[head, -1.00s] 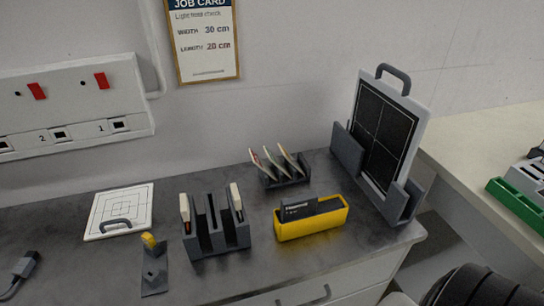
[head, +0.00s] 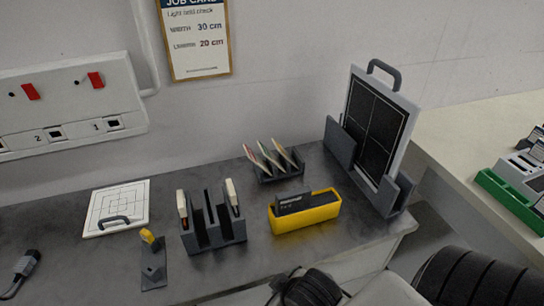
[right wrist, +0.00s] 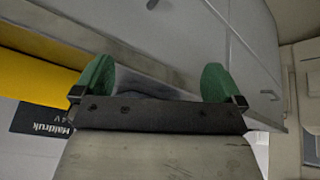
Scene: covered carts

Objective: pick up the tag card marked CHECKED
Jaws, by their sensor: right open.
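Three thin tag cards (head: 268,156) with pale faces and coloured marks lean in a small dark slotted rack (head: 283,174) near the wall in the head view. Their print is too small to read, so I cannot tell which one is marked CHECKED. My right gripper (right wrist: 157,84) shows in the right wrist view with its two green fingertips wide apart and nothing between them. It faces the pale drawer fronts of the counter, away from the cards. My left gripper is not in view.
A yellow holder (head: 305,218) with a dark block stands in front of the rack. A dark slotted stand (head: 214,230) is to its left, and a tall framed panel (head: 378,130) to its right. A white gridded plate (head: 117,208) lies further left on the grey counter (head: 75,262).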

